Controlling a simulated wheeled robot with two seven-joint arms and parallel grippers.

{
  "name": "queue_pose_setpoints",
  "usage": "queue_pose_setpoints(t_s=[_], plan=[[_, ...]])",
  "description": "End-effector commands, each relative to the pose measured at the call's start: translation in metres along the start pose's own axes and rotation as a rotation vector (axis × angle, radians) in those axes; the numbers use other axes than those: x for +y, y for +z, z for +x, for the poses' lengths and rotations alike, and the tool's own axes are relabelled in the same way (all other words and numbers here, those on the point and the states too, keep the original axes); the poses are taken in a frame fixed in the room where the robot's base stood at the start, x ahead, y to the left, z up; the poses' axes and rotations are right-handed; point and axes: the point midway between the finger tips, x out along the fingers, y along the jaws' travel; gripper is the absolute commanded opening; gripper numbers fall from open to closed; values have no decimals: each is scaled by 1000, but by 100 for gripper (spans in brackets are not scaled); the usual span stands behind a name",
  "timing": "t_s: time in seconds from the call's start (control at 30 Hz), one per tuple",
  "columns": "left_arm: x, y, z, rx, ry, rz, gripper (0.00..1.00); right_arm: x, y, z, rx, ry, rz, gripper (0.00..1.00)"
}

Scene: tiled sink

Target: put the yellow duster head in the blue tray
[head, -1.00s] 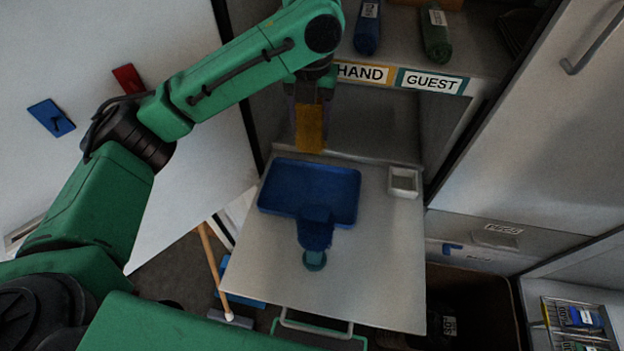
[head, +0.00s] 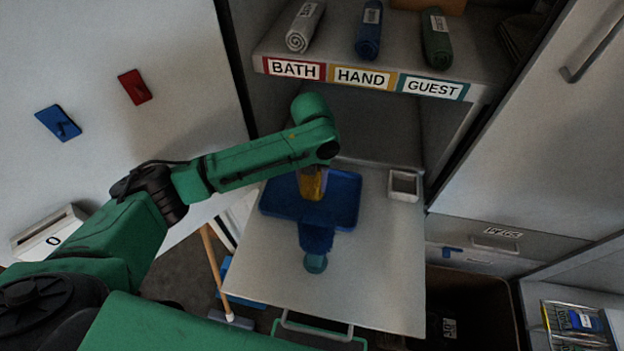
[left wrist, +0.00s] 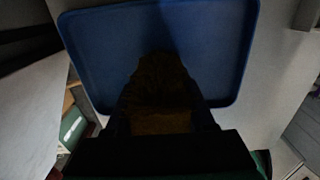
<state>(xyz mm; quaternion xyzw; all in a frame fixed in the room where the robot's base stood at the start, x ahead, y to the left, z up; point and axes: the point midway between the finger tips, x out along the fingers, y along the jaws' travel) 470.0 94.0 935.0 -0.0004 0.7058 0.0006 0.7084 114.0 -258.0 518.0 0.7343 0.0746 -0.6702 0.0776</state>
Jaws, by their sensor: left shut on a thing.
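The yellow duster head (head: 312,185) is held by my left gripper (head: 311,172) over the blue tray (head: 345,212). The left gripper is shut on it, and my arm partly covers it in the head view. In the left wrist view the duster head (left wrist: 160,85) is a dark yellow-brown shape between the fingers (left wrist: 162,118), with the blue tray (left wrist: 225,60) behind it. I cannot tell whether the duster head touches the tray floor. The tray lies flat on a grey pull-out shelf (head: 385,265).
A small white box (head: 404,184) stands right of the tray. Above is a shelf with rolled towels (head: 369,30) and labels. A wooden stick (head: 213,265) leans at the left.

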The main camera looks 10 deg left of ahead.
Motion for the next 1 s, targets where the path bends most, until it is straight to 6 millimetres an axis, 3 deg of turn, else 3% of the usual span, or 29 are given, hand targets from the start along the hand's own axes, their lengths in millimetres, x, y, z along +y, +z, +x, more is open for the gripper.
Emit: queue_pose_setpoints(t_s=[0.03,0.1,0.47,0.57,0.9,1.0], plan=[[0,0,1,1,0,0,62,0,0,0,1,0,0,90],[0,0,1,1,0,0,85,0,0,0,1,0,0,90],[0,0,-4,-1,-1,0,85,0,-1,1,1,1,1,90],[0,1,-18,-4,-2,0,85,1,0,6,1,1,1,90],[0,1,-106,-4,0,-1,85,1,1,21,1,2,2,90],[0,1,-119,-1,0,0,85,1,1,21,1,2,1,90]])
